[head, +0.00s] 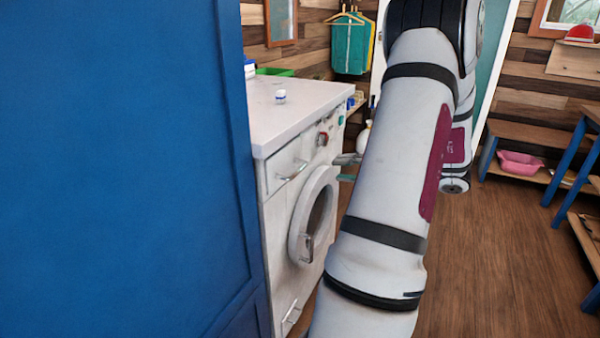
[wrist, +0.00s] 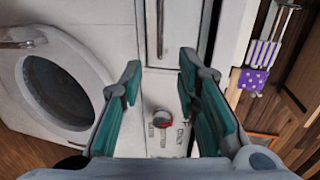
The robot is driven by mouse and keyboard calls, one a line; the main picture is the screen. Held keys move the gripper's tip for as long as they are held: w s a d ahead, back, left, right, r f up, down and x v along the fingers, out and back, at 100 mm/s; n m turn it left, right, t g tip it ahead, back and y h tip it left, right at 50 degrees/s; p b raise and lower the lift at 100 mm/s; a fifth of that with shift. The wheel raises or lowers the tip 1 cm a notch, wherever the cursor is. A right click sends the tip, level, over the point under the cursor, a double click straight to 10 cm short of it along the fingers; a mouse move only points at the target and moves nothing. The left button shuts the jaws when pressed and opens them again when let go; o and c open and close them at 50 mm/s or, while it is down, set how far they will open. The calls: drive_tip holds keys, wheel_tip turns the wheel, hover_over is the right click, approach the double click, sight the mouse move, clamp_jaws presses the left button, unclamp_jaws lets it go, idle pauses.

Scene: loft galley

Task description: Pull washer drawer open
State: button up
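The white washer shows in the head view (head: 277,215), left of my arm. Its drawer (head: 279,161) is at the top left of the front and looks closed. The drawer has a bar handle (head: 292,172), which stands upright at the top of the wrist view (wrist: 160,28). My gripper (head: 347,168) is in front of the panel's right side, partly hidden by my arm. In the wrist view its teal fingers (wrist: 158,76) are spread apart with nothing between them. The handle lies beyond the fingertips, roughly in line with the gap, apart from them.
The round washer door (head: 315,215) is below the drawer. A dial (wrist: 162,118) is on the panel. A white countertop (head: 300,98) above holds a small jar (head: 281,97). A blue panel (head: 120,170) fills the left. Wooden floor (head: 480,270) is free at right.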

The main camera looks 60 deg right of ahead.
sight(304, 167)
drive_tip(key=b+x, duration=0.2)
drive_tip(key=x, duration=1)
drive_tip(key=shift+w+a, duration=0.1)
drive_tip(key=shift+w, duration=0.15)
clamp_jaws()
drive_tip(key=shift+s, duration=0.1)
